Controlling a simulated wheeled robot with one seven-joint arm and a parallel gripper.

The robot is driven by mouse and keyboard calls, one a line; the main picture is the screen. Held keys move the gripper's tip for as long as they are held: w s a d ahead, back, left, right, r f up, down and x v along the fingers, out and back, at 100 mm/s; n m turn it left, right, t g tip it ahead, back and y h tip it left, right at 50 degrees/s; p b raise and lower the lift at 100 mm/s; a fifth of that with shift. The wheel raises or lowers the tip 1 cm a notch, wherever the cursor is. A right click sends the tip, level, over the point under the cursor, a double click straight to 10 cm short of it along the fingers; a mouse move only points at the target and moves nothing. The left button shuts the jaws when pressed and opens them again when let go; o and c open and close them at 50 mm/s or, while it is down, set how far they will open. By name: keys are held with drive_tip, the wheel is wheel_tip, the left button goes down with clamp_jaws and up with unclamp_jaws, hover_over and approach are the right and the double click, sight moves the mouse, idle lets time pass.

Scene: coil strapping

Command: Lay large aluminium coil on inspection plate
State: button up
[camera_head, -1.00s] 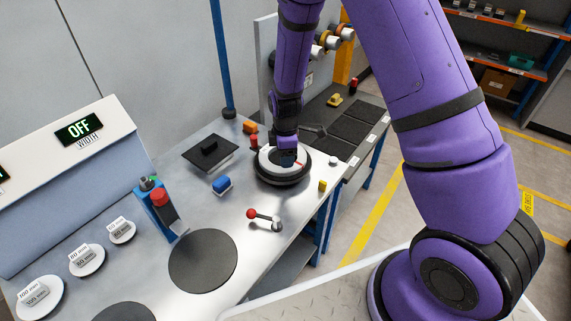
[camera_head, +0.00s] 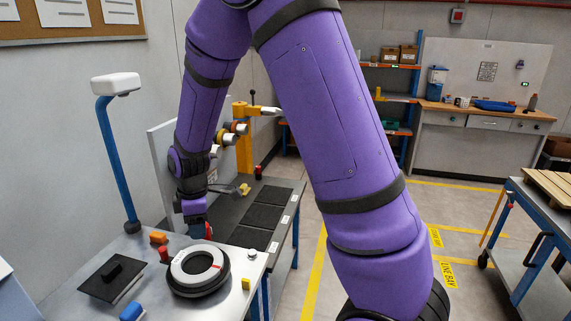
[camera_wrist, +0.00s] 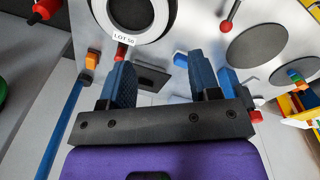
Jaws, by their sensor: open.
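The large aluminium coil appears to be the pale silver ring (camera_head: 183,263) with a red mark, lying flat on a round black base (camera_head: 194,291) on the steel table. The wrist view shows the pale ring (camera_wrist: 163,20) at the top, with a LOT 50 tag at its near edge. My gripper (camera_head: 197,214) is above and behind the coil, apart from it. In the wrist view my gripper (camera_wrist: 161,78) has its blue fingers spread with nothing between them. I cannot tell for certain which surface is the inspection plate; the round black base is under the coil.
A blue lamp post (camera_head: 119,170) rises at the left. Dark mats (camera_head: 250,238) lie on the bench behind.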

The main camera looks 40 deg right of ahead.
drive_tip(key=s+d+r+m+t, duration=0.1)
drive_tip(key=s+r+m, duration=0.1)
drive_tip(key=r, duration=0.3)
drive_tip(key=s+d+r+m, duration=0.1)
drive_tip(key=s+r, duration=0.2)
drive_tip(key=r, duration=0.2)
drive_tip(key=s+d+r+m+t, duration=0.1)
drive_tip(key=s+r+m, duration=0.4)
drive_tip(key=s, duration=0.6)
drive_tip(key=s+d+r+m+t, duration=0.2)
drive_tip(key=s+d+r+m, duration=0.2)
drive_tip(key=s+r, duration=0.5)
drive_tip(key=shift+s+r+m, duration=0.35)
drive_tip(key=shift+s+m, duration=0.45)
drive_tip(key=shift+s, duration=0.25)
drive_tip(key=shift+a, duration=0.1)
